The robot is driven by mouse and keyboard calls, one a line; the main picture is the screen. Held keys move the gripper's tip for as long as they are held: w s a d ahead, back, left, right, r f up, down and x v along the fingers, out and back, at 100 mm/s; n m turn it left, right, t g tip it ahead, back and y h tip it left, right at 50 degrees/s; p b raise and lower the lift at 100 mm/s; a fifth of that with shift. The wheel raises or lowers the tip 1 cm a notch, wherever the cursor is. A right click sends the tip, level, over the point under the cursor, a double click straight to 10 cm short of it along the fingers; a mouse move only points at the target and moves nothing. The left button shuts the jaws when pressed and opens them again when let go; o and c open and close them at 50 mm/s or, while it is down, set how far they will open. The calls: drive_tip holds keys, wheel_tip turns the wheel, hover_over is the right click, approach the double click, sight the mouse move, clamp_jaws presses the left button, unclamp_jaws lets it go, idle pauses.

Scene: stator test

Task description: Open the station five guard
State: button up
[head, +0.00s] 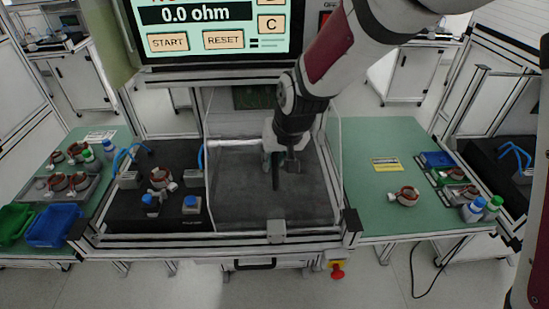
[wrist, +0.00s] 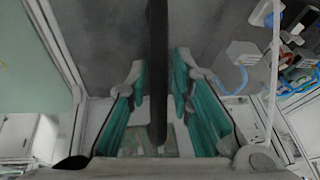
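The clear guard (head: 318,190) covers the right half of the middle bench, over a dark grey surface. Its thin edges show at both sides, and it appears lowered. A grey block (head: 277,231) sits at its front edge. My gripper (head: 276,170) points down over the guard area; I cannot tell its exact depth relative to the panel. In the wrist view, the teal fingers (wrist: 158,95) are spread apart. A long dark bar (wrist: 157,60) runs between them, with visible gaps on both sides. I cannot tell what the bar is fixed to. No station number is readable.
A screen (head: 208,30) hangs above the bench. A black surface (head: 120,208) with a stator (head: 161,177) and blue-topped parts is at left. A green table (head: 370,205) with another stator (head: 404,197) is at right. A red button (head: 337,271) is below the bench.

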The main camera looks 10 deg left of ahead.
drive_tip(key=v, duration=1.2)
drive_tip(key=s+d+r+m+t+h, duration=0.1)
drive_tip(key=s+d+r, duration=0.2)
drive_tip(key=d, duration=0.5)
drive_tip(key=s+d+r+m, duration=0.1)
drive_tip(key=s+d+r, duration=0.3)
drive_tip(key=d, duration=0.3)
drive_tip(key=s+d+m+h, duration=0.2)
drive_tip(key=s+d, duration=0.8)
drive_tip(key=s, duration=0.1)
drive_tip(key=shift+s+d+r+t, duration=0.2)
drive_tip(key=shift+d+r+t, duration=0.1)
drive_tip(key=shift+t, duration=0.1)
drive_tip(key=shift+a, duration=0.15)
